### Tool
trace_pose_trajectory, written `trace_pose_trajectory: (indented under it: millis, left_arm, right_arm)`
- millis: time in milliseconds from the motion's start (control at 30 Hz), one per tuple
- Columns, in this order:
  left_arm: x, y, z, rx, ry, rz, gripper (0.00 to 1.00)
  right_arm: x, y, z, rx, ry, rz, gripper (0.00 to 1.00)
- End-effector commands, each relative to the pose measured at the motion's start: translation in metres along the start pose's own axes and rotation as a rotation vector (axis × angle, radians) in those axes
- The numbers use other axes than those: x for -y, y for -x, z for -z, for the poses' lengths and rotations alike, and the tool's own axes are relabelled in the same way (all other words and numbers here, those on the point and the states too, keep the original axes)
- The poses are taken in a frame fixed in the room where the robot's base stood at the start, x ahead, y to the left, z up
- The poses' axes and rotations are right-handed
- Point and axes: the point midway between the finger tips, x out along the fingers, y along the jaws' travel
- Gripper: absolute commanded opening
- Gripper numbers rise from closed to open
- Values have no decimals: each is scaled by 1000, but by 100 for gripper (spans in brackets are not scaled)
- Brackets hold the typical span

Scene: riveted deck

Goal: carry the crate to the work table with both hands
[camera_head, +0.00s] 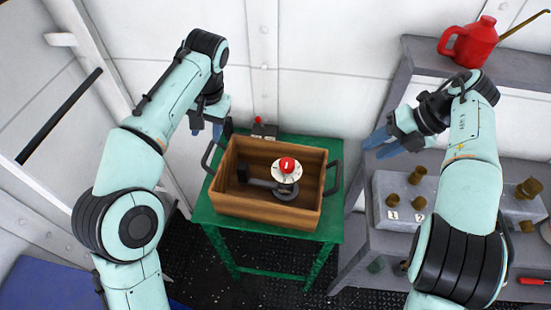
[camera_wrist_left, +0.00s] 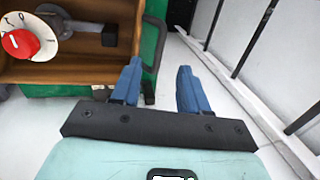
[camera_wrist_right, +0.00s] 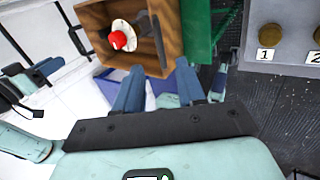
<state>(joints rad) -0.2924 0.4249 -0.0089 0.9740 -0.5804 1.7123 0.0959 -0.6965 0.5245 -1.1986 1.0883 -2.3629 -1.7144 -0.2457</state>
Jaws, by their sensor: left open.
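A wooden crate (camera_head: 265,208) stands on a green table (camera_head: 325,231). It has a dark handle at its left end (camera_head: 208,157) and another at its right end (camera_head: 335,178). Inside are a white dial with a red knob (camera_head: 287,166) and a dark metal part (camera_head: 262,182). My left gripper (camera_head: 206,130) is open and empty, above and just beyond the left handle; its fingers show apart in the left wrist view (camera_wrist_left: 158,72). My right gripper (camera_head: 381,146) is open and empty, up and right of the right handle; its fingers show apart in the right wrist view (camera_wrist_right: 160,72).
A grey bench (camera_head: 350,264) at right bears a grey block with brass knobs (camera_head: 392,222). A red can (camera_head: 470,42) stands on its upper shelf. A small box with a red button (camera_head: 264,130) sits behind the crate. A dark rail (camera_head: 60,115) runs along the left wall.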

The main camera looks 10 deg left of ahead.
Motion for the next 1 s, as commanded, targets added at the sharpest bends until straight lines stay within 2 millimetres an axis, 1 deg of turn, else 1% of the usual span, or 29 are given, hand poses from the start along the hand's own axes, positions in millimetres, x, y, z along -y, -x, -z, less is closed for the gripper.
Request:
trace_pose_trajectory:
  millis: [400, 467, 567, 667, 1000]
  left_arm:
    - [0, -1, 0, 0, 0, -1, 44]
    - [0, -2, 0, 0, 0, 0, 44]
    - [0, -10, 0, 2, 0, 0, 44]
    - [1, -23, -1, 4, 0, 0, 44]
    - [0, -89, -1, 4, -1, 0, 44]
  right_arm:
    - [0, -1, 0, 0, -1, -2, 39]
    - [0, -2, 0, -1, -1, -2, 39]
    - [0, -10, 0, -3, 0, -2, 39]
    - [0, -23, 1, -4, 0, -2, 39]
    - [0, -90, 1, -3, -2, -1, 39]
